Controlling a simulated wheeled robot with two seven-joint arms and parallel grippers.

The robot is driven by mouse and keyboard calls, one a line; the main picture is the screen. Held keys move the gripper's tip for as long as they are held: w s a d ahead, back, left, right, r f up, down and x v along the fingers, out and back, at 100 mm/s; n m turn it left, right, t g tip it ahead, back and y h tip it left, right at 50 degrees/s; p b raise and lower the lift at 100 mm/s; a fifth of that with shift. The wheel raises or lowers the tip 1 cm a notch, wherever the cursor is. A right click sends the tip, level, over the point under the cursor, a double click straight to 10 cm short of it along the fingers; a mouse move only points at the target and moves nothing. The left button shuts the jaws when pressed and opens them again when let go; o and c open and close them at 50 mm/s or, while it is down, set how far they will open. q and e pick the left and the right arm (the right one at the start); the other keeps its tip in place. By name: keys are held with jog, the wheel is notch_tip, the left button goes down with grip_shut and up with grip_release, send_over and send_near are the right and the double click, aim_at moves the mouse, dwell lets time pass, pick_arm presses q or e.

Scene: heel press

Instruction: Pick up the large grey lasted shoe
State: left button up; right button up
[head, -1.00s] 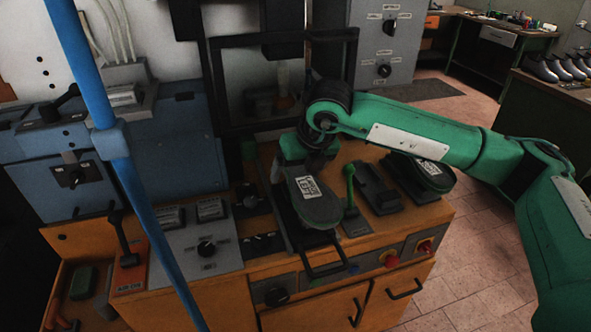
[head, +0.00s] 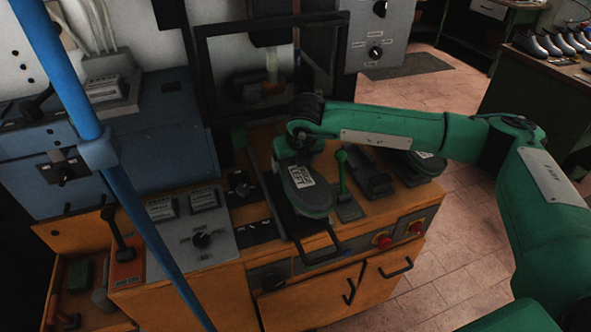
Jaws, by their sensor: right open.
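The arm comes in from the right. A second dark piece (head: 428,163) with a label lies farther right, partly behind my forearm. My left gripper is not in view.
A blue pole (head: 65,75) crosses the left foreground. Several shoes (head: 553,44) stand on the back-right bench.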

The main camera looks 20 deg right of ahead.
jog(key=x, duration=0.3)
jog(key=shift+f+p, duration=0.15)
jog(key=shift+p, duration=0.25)
jog(key=shift+c, duration=0.2)
jog(key=c, duration=1.1)
jog(key=shift+w, duration=0.1)
